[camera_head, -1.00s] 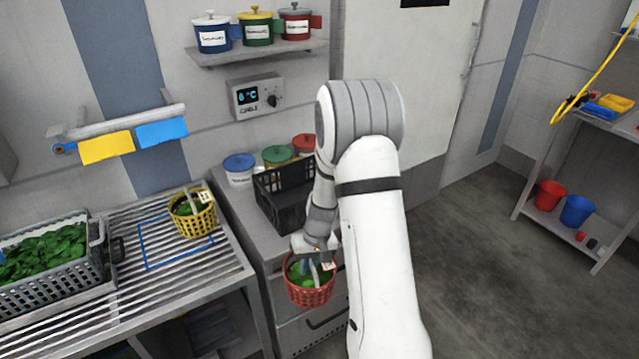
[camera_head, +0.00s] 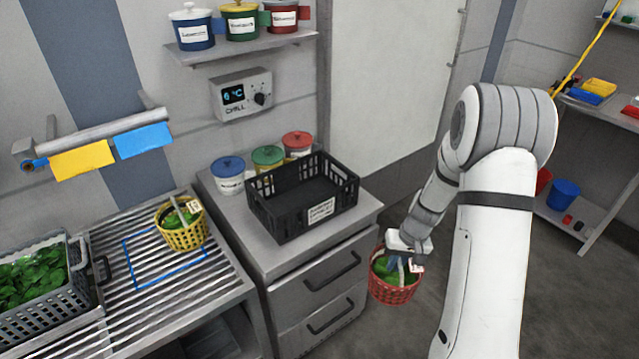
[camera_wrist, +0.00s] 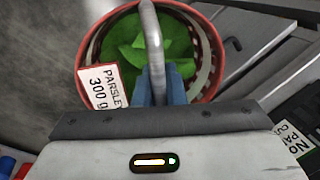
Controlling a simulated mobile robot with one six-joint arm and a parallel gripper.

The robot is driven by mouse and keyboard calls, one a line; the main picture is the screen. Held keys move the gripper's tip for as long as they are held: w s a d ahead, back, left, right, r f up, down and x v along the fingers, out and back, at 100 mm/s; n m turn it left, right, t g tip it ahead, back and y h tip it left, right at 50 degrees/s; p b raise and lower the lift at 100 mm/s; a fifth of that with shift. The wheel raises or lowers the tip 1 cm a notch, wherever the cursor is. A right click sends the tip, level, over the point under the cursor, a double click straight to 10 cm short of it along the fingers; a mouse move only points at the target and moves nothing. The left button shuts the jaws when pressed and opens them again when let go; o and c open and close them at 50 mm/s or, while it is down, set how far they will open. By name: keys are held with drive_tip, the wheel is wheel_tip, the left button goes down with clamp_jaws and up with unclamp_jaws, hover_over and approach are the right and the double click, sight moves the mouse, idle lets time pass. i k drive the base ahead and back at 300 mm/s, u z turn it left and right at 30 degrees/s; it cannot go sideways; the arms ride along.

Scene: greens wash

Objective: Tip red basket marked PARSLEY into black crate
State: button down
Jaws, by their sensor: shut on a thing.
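The red basket (camera_head: 394,283) hangs from my gripper (camera_head: 402,258) in the head view, to the right of the drawer cabinet and off its top. In the wrist view the red basket (camera_wrist: 92,62) has green leaves inside and a white tag reading PARSLEY 300 g (camera_wrist: 101,88). My gripper (camera_wrist: 158,88) is shut on the basket's grey handle. The basket hangs about upright. The black crate (camera_head: 290,225) stands on the cabinet top, left of the basket and apart from it. Its inside looks empty and a white label is on its front.
A yellow basket (camera_head: 183,235) with greens stands on the slatted rack (camera_head: 135,300), beside a grey crate (camera_head: 75,285) of leaves. Lidded tubs, one of them blue-lidded (camera_head: 228,174), stand behind the black crate. Cabinet drawers (camera_head: 325,290) are below it.

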sight(296, 206)
drive_tip(key=u, duration=0.35)
drive_tip(key=i, duration=0.2)
drive_tip(key=z, duration=1.75)
drive_tip(key=k, duration=1.7)
drive_tip(key=u, duration=0.55)
drive_tip(key=i, duration=0.65)
drive_tip(key=u, duration=0.35)
